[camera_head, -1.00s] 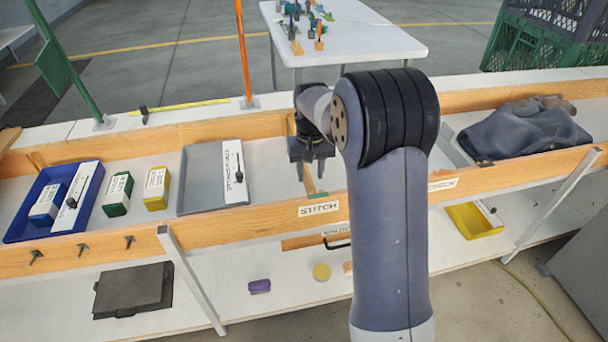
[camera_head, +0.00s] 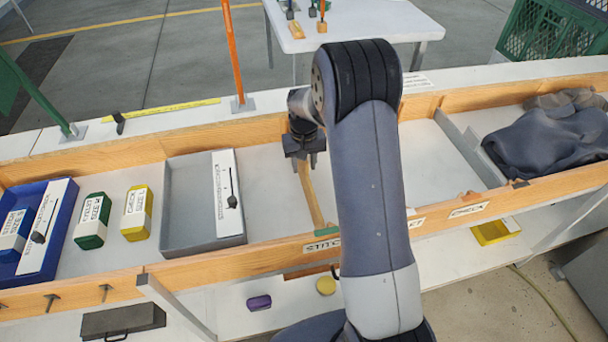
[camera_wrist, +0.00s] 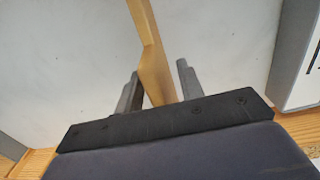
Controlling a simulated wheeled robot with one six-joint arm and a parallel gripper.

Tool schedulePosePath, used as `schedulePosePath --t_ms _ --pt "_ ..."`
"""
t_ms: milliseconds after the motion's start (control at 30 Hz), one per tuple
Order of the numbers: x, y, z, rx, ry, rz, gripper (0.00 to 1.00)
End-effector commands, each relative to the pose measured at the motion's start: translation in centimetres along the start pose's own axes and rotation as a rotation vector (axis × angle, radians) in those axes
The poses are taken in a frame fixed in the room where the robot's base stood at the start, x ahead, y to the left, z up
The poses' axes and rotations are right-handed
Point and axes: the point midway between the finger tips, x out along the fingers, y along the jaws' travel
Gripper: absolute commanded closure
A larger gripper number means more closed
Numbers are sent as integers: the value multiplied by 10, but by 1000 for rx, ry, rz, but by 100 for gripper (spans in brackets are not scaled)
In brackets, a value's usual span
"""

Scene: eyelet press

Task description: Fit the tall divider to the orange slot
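A narrow wooden divider (camera_head: 309,196) runs front to back across the long wooden-walled bin, with a green patch (camera_head: 327,231) at its front end by the front rail. I take it for the tall divider. My gripper (camera_head: 305,163) points down over its back part. In the wrist view the divider (camera_wrist: 152,58) passes between my two spread fingers (camera_wrist: 158,88), close to the left one; a narrow gap shows at the right one. An orange post (camera_head: 234,55) stands behind the bin. I cannot make out an orange slot; my arm hides part of the front rail.
A grey tray (camera_head: 165,205) with a labelled white strip lies left of the divider. Further left are yellow (camera_head: 137,213) and green (camera_head: 91,222) blocks and a blue tray (camera_head: 64,222). Dark cloth (camera_head: 548,143) fills the right end. The bin floor right of my arm is clear.

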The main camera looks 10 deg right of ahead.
Motion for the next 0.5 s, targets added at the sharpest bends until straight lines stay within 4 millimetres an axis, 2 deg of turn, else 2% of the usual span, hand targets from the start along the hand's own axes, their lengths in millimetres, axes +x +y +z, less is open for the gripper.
schedulePosePath --t_ms 33,500 --pt "0 0 0 0 0 0 64" --pt "0 0 0 0 0 0 100"
